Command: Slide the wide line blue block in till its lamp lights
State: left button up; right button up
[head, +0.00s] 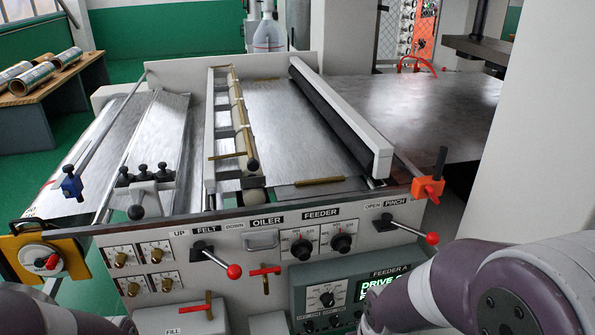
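A blue block (72,186) sits at the left edge of the machine, near the lower end of a long thin rail (105,124) beside the metal sheet. Its lamp cannot be made out, and I cannot tell whether any lamp is lit. An orange block (428,189) with a black upright handle is at the right side of the machine. Parts of my two arms show at the bottom left and bottom right. Both of my grippers are out of the picture, so neither is seen near the blue block.
A yellow bracket with a round dial (39,257) juts out below the blue block. The front panel carries red-knobbed levers (234,271), dials and brass valves. A black clamp bar (145,176) stands right of the block. A white column (545,130) is at the right.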

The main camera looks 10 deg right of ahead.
aim_at(72, 182)
jog(key=z, duration=0.9)
jog(key=u, duration=1.9)
jog(key=l+u, duration=0.85)
jog(key=k+j, duration=0.05)
jog(key=j, duration=0.05)
